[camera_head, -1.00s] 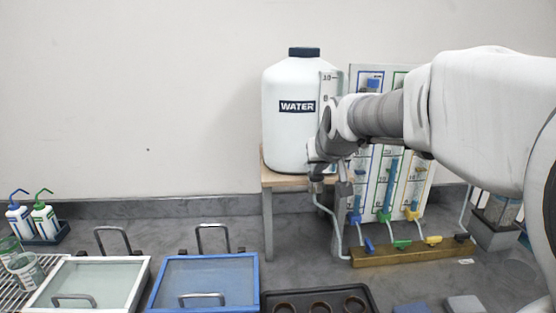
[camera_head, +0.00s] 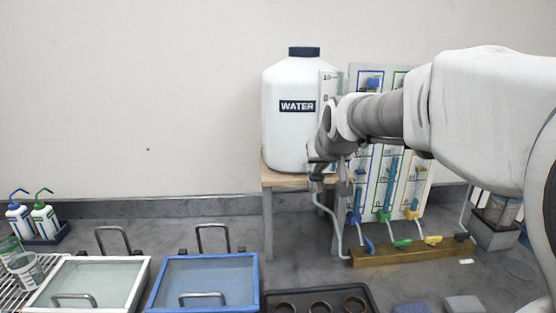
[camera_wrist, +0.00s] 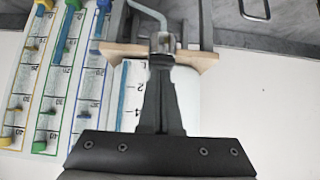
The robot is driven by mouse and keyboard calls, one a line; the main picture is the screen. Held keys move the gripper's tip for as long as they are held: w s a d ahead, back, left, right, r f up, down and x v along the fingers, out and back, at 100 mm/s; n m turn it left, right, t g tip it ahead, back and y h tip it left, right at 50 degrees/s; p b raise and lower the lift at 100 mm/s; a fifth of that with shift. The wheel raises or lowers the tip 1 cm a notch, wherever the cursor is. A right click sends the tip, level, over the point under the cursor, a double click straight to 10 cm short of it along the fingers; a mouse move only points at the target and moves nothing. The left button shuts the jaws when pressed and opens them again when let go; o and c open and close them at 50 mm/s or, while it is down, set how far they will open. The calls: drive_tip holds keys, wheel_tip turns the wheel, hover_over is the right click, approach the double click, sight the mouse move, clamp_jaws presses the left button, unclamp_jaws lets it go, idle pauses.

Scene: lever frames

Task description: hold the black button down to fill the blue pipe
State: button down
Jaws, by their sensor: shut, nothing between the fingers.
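The white water tank (camera_head: 290,135) stands on a wooden stand, with a grey tap and hose at its front. My gripper (camera_wrist: 161,62) is shut and empty, its fingertips close above or on the tap (camera_wrist: 163,42) in the wrist view. The black button cannot be made out; my fingers and wrist cover that spot. Whether they touch it cannot be told. The blue pipe (camera_head: 356,205) is the leftmost column on the gauge panel, partly hidden by my arm. Blue liquid shows in its lower part. It also shows in the wrist view (camera_wrist: 101,30).
The green (camera_head: 388,185) and yellow (camera_head: 414,208) pipes stand beside it. A brass manifold (camera_head: 400,256) with blue, green and yellow levers lies below. A blue-framed box (camera_head: 256,288), a white-framed box (camera_head: 140,290) and a dark tray (camera_head: 268,297) are in front.

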wheel_tip(320, 180, up, 3)
drive_tip(key=p, duration=0.3)
drive_tip(key=shift+r, duration=0.2)
drive_tip(key=v, duration=1)
drive_tip(key=shift+r+b, duration=0.35)
drive_tip(key=shift+b, duration=0.05)
drive_tip(key=s+f+g, duration=0.1)
drive_tip(key=s+f, duration=0.6)
drive_tip(key=s, duration=0.4)
drive_tip(key=s+f+g, duration=0.2)
drive_tip(key=s+f, duration=0.6)
drive_tip(key=s, duration=0.3)
drive_tip(key=shift+s+f+g, duration=0.25)
drive_tip(key=shift+f+g, duration=0.05)
